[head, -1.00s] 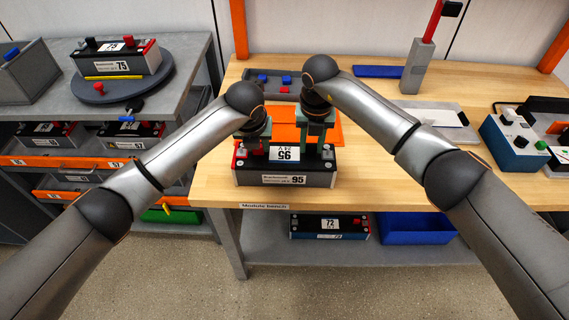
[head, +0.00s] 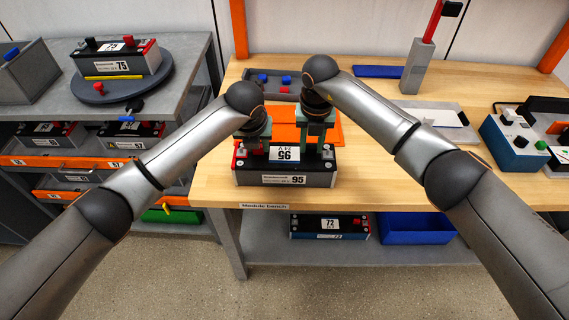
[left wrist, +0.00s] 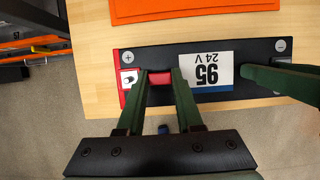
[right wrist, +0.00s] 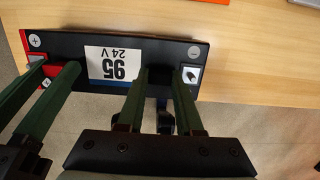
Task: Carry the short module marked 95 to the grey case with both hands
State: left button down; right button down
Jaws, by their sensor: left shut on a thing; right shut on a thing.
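The short module marked 95 (head: 285,178) is a dark block with a grey front and a white 95 label, upright at the bench's front edge; any gap beneath it cannot be told. Its top shows in the left wrist view (left wrist: 255,58) and right wrist view (right wrist: 68,45). My left gripper (left wrist: 160,76) is shut on the red post at its red end. My right gripper (right wrist: 158,74) is shut on the black post at its other end. In the head view, both grippers point down from above. A grey open box (head: 35,75) stands far left; whether it is the case is unclear.
An orange mat (head: 287,133) lies behind the module, with a grey tray (head: 258,94) of small parts beyond. A turntable (head: 150,85) with a module marked 75 (head: 118,65) is on the left table. The wooden bench (head: 375,170) is clear right of the module.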

dwell(0.4)
